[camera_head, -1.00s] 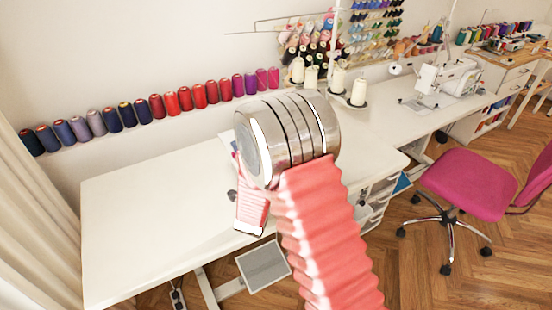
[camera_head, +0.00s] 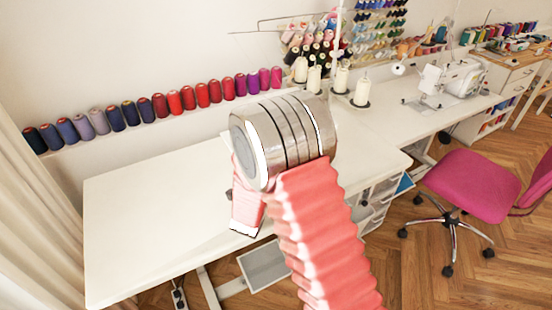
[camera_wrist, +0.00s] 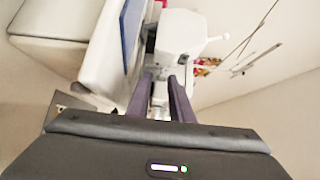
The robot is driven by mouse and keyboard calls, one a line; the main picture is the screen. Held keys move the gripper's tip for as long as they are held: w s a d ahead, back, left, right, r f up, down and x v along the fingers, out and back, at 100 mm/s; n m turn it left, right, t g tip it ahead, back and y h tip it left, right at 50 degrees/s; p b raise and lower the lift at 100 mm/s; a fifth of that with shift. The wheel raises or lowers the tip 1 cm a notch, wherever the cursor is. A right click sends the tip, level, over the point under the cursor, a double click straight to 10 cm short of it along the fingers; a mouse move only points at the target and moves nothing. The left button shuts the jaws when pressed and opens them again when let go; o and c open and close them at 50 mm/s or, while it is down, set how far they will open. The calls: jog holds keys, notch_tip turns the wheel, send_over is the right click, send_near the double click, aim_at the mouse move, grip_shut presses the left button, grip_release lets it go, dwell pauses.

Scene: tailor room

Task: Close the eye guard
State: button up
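In the wrist view, a white sewing machine (camera_wrist: 180,38) is ahead of my gripper (camera_wrist: 160,77). My gripper's two dark purple fingers stand apart, with pale machine parts (camera_wrist: 160,92) seen in the gap between them. I see nothing clamped in the gap, and contact with the machine cannot be told. I cannot make out the eye guard itself or its position. In the head view my own arm covers the part of the table where the gripper is, so the gripper and this machine are hidden there.
A white table (camera_head: 140,220) runs below a shelf row of thread spools (camera_head: 188,98). Thread cones (camera_head: 314,78) stand behind my arm. A second sewing machine (camera_head: 462,76) is at the right, with a pink chair (camera_head: 468,184) before it. The table's left part is bare.

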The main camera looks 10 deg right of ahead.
jog(key=v, duration=1.3)
jog(key=shift+s, duration=0.15)
jog(key=shift+o, duration=0.2)
jog(key=shift+f, duration=0.1)
jog(key=shift+o, duration=1.2)
jog(key=w+a+r+n+g+y, duration=0.2)
jog(key=w+a+r+n+y, duration=0.1)
jog(key=r+n+y, duration=0.35)
jog(key=s+r+n+g+y, duration=0.3)
jog(key=s+r+n+y, duration=0.15)
jog(key=n, duration=0.25)
jog(key=s+d+r+n+g+h, duration=0.1)
jog(key=s+d+n, duration=0.4)
jog(key=s, duration=0.6)
jog(key=s+d+r+n+g+h, duration=0.1)
jog(key=s+d+r+n+g, duration=0.2)
jog(key=s, duration=0.9)
jog(key=d+n+g, duration=0.1)
jog(key=d+n, duration=0.1)
jog(key=d, duration=0.1)
jog(key=shift+h, duration=0.3)
